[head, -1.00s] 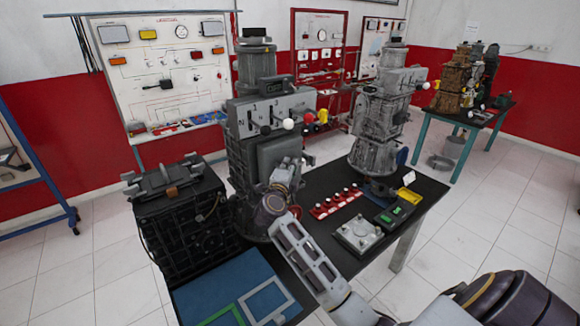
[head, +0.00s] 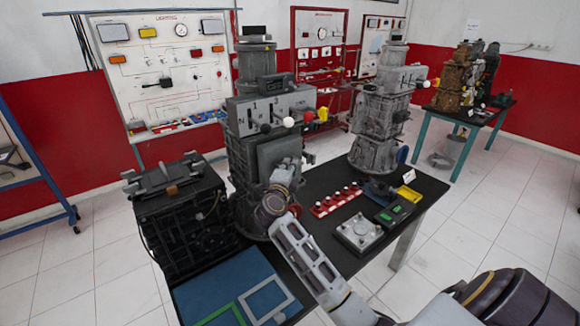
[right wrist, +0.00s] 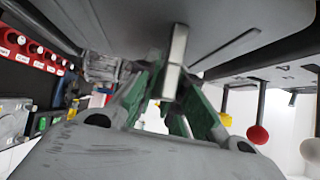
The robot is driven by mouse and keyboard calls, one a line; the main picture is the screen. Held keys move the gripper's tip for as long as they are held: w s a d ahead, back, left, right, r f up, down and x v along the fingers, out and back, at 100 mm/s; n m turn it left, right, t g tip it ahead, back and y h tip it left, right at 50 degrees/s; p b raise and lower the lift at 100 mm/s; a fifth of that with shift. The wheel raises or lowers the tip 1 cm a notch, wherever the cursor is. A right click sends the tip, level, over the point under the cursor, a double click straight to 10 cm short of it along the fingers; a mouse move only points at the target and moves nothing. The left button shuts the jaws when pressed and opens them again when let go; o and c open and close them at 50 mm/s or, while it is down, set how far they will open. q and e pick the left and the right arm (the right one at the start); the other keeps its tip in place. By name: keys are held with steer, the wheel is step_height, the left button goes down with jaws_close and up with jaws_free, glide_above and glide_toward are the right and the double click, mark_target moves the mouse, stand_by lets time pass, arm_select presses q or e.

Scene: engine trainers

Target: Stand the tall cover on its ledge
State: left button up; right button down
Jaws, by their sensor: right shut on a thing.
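The tall cover (head: 276,152) is a dark grey upright plate against the front of the near engine trainer (head: 240,150), below its lever panel. My right gripper (head: 297,163) is at the cover's right side, partly hiding its lower part. In the right wrist view the cover (right wrist: 215,22) fills the top as a broad grey surface. My right gripper (right wrist: 172,82), with green fingers, is shut on a pale narrow strip at the cover. The cover's lower edge and the ledge are hidden, so I cannot tell whether they touch. My left gripper is not in view.
Levers with red and white knobs (head: 288,123) stick out above the cover. On the black table (head: 322,180) are a red switch strip (head: 336,201), a metal plate (head: 359,233) and a second engine trainer (head: 378,125). A black engine block (head: 185,220) stands at left.

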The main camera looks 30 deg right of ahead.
steer(key=shift+f, duration=0.1)
stand_by(0.6)
steer(key=c, duration=1.5)
jaws_free()
steer(key=shift+o, duration=0.2)
steer(key=shift+f, duration=0.2)
steer(key=v, duration=1.2)
steer(key=shift+a, duration=0.15)
